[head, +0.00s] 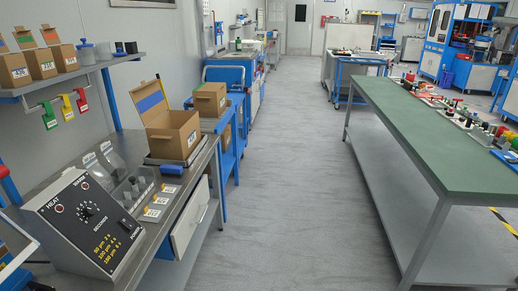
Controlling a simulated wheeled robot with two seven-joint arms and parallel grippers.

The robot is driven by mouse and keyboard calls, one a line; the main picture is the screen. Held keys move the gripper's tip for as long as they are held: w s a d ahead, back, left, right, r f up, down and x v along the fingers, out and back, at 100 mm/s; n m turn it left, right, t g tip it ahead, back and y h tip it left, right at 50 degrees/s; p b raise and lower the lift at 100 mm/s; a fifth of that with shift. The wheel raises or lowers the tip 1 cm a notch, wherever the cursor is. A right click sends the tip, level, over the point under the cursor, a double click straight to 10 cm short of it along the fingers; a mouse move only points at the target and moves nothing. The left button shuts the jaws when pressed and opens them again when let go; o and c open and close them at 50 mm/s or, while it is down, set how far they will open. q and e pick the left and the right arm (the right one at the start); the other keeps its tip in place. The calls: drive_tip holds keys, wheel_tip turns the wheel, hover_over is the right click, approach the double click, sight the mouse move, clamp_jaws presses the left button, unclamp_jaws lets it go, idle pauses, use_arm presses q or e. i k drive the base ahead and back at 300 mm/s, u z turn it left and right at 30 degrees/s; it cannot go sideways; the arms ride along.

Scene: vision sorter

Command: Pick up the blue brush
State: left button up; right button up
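I cannot make out a blue brush anywhere in the head view. Small items on the green table at the right are too small to tell apart. A blue-grey lidded jar (86,52) stands on the upper left shelf, but it does not look like a brush. Neither of my grippers shows in the head view.
A metal bench at left carries a heat-sealer control box (85,222), grey small parts (133,188) and an open cardboard box (172,130). Small boxes (12,70) stand on a shelf (122,59). A long green table (420,130) is at right. The grey floor aisle (285,180) is clear.

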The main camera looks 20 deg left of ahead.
sight(176, 171)
drive_tip(key=z, duration=0.05)
drive_tip(key=i, duration=2.2)
drive_tip(key=u, duration=1.25)
drive_tip(key=i, duration=0.65)
drive_tip(key=u, duration=0.45)
